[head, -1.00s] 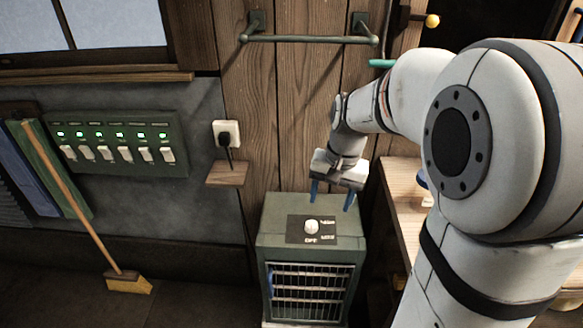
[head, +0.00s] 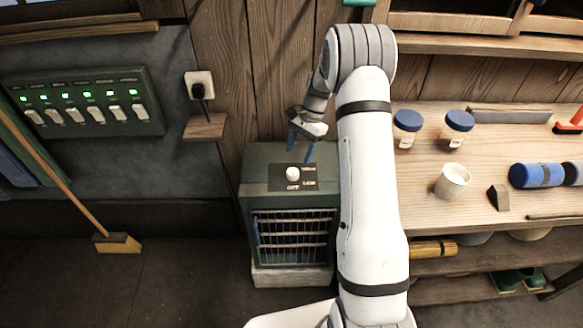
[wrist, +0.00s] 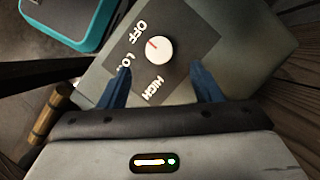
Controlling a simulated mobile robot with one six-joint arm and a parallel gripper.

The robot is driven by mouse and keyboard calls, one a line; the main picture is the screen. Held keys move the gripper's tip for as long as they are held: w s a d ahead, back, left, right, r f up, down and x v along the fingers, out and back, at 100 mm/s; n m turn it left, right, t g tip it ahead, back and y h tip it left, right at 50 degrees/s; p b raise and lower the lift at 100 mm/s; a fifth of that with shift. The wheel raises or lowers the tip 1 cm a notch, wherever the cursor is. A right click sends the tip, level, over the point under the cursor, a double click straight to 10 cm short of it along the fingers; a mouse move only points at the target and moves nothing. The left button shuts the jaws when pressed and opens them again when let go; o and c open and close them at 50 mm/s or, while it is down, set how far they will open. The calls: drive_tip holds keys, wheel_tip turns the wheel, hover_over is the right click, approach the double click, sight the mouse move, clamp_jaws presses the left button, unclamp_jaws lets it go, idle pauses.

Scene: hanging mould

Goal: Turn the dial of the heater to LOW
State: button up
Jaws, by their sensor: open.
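The heater (head: 290,205) is a dark green box with a front grille, standing on the floor against the wood wall. Its white round dial (head: 292,173) sits on a dark panel on top. In the wrist view the dial (wrist: 159,50) has a red mark pointing toward the OFF label (wrist: 137,32). The LOW label (wrist: 124,61) is partly hidden by a finger, and HIGH (wrist: 154,88) shows between the fingers. My gripper (head: 300,148) is open and empty above the heater's top, with blue fingers. In the wrist view the gripper (wrist: 160,69) has the dial just beyond its fingertips.
A workbench (head: 500,235) with jars, a cup (head: 453,181) and tools stands right of the heater. A switch panel (head: 85,100), a plugged outlet (head: 199,88) and a broom (head: 115,242) are on the left. A teal-edged object (wrist: 70,22) shows beside the heater.

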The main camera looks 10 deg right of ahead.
sight(293, 171)
drive_tip(key=x, duration=0.6)
drive_tip(key=shift+s+a+f+p, duration=0.1)
drive_tip(key=shift+a+f+p, duration=0.05)
drive_tip(key=shift+f+p, duration=0.2)
drive_tip(key=shift+c, duration=0.5)
